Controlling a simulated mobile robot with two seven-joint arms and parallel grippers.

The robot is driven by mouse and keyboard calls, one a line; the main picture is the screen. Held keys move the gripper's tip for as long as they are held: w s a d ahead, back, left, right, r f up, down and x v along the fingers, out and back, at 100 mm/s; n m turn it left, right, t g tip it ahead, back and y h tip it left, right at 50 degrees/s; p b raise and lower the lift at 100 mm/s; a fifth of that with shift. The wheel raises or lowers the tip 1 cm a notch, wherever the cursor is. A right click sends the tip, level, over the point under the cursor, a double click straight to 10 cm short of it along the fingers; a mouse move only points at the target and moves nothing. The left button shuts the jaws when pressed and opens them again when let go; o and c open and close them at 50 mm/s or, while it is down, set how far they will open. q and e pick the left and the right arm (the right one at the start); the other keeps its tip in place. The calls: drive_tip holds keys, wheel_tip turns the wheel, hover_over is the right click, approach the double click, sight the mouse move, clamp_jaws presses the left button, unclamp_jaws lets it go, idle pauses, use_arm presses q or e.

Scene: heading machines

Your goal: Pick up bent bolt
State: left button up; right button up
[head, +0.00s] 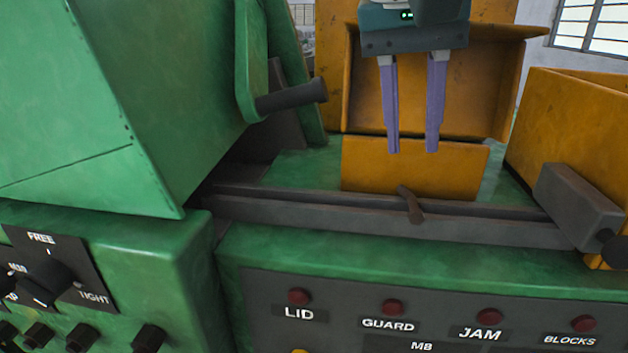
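The bent bolt (409,203) is a small dark brown piece. It lies tilted across the grey rail channel, in front of the low orange panel. My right gripper (412,150) hangs from the top of the head view with its two purple fingers pointing down. The fingers are apart with nothing between them. The gripper appears above and a little behind the bolt, not touching it. My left gripper is not in the head view.
The grey rail (300,207) runs across the green machine. An orange box (428,85) stands behind, another (570,125) at right. A grey block (580,208) sits at the rail's right end. A green housing with a dark handle (292,97) stands left. Labelled buttons (392,307) are in front.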

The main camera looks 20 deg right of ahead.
sight(411, 198)
drive_tip(key=shift+p+x, duration=0.3)
drive_tip(key=shift+x, duration=0.8)
drive_tip(key=p+x, duration=0.2)
drive_tip(key=x, duration=0.3)
drive_tip(key=shift+s+f+p, duration=0.1)
drive_tip(key=shift+p, duration=0.2)
drive_tip(key=shift+f, duration=0.25)
clamp_jaws()
